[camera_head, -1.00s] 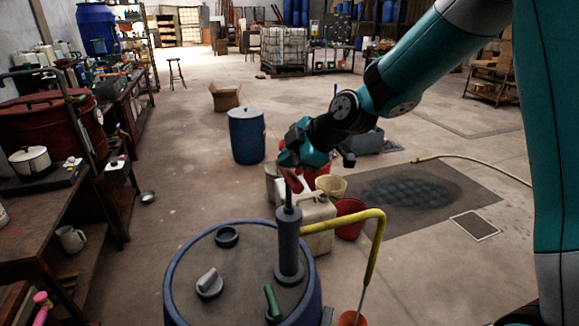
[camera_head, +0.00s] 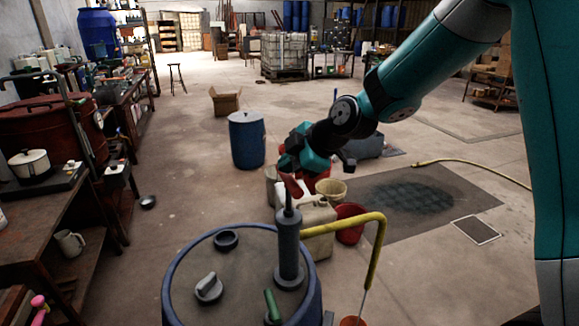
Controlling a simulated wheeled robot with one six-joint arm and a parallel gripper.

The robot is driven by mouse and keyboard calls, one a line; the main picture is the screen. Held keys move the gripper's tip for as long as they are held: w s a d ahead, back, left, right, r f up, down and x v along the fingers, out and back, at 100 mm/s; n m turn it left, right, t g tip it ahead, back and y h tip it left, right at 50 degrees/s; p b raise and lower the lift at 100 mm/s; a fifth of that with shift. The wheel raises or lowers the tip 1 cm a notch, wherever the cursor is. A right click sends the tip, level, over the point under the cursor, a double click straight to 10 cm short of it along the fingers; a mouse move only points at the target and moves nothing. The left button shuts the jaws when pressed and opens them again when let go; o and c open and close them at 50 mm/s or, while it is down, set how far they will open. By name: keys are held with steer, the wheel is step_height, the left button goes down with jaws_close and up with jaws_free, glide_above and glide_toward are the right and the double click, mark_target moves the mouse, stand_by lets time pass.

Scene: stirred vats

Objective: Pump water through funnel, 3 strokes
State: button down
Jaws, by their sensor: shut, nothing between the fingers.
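A grey hand pump (camera_head: 289,250) stands upright on the lid of a blue drum (camera_head: 175,292) at the bottom centre. A yellow spout pipe (camera_head: 378,250) runs right from the pump and bends down. An orange-red funnel (camera_head: 353,321) shows under its end, cut by the lower frame edge. My gripper (camera_head: 292,186) is shut and empty at the top of the rod, with reddish parts there. I cannot tell whether it touches the rod. Any pump handle is hidden or hard to tell apart.
The drum lid carries a dark ring (camera_head: 226,239), a grey knob (camera_head: 209,289) and a green handle (camera_head: 272,304). A beige canister (camera_head: 318,225), a red bucket (camera_head: 350,222) and a cream bucket (camera_head: 331,189) stand just behind. A workbench (camera_head: 60,205) is left; open floor lies right.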

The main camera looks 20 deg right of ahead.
mark_target(289, 186)
steer(key=shift+f+b, duration=2.8)
steer(key=shift+f, duration=0.1)
stand_by(1.8)
steer(key=shift+r, duration=0.1)
steer(key=shift+r+p, duration=2)
steer(key=shift+r, duration=1.55)
step_height(289, 186, up, 6)
steer(key=p, duration=0.3)
